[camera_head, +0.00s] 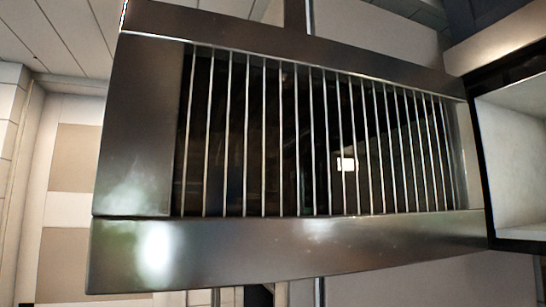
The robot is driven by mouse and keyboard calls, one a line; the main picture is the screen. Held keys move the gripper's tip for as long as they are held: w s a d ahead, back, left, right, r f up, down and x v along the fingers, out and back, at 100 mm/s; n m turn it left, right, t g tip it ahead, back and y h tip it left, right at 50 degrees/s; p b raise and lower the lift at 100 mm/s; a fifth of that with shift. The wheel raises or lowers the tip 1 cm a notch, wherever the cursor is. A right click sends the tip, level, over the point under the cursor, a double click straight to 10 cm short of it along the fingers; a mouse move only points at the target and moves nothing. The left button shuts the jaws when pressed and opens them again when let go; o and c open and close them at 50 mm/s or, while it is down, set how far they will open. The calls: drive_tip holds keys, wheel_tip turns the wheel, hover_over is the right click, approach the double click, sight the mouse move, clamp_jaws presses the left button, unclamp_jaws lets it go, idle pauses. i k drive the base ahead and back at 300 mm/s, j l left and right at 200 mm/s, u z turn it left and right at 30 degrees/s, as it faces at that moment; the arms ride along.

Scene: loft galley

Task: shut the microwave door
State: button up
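The microwave door (140,130) fills most of the view, standing open. It has a brushed dark-metal frame around a dark window crossed by several thin vertical bars. Its right edge meets the microwave body (482,150) at the right, and its free edge is at the left. The microwave's pale interior (515,150) shows at the right edge of the picture, partly cut off. My gripper is not seen in this view, and the door hides much of what lies behind it.
A pale wall with beige panels (75,160) stands at the left, with room between it and the door's free edge. A slatted ceiling (60,35) is above. Dark and light upright parts show below the door, too hidden to identify.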

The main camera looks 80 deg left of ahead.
sight(234, 152)
drive_tip(key=i+j+u, duration=0.1)
drive_tip(key=u, duration=0.95)
drive_tip(key=j+u, duration=0.1)
drive_tip(key=j, duration=0.3)
drive_tip(key=i+j+u, duration=0.1)
drive_tip(key=j, duration=0.3)
drive_tip(key=j+z, duration=0.4)
drive_tip(key=j, duration=0.4)
drive_tip(key=z, duration=0.15)
drive_tip(key=j+u, duration=0.15)
drive_tip(key=u, duration=0.25)
drive_tip(key=k+j+u, duration=0.1)
drive_tip(key=u, duration=0.25)
drive_tip(key=j+u, duration=0.2)
drive_tip(key=u, duration=0.2)
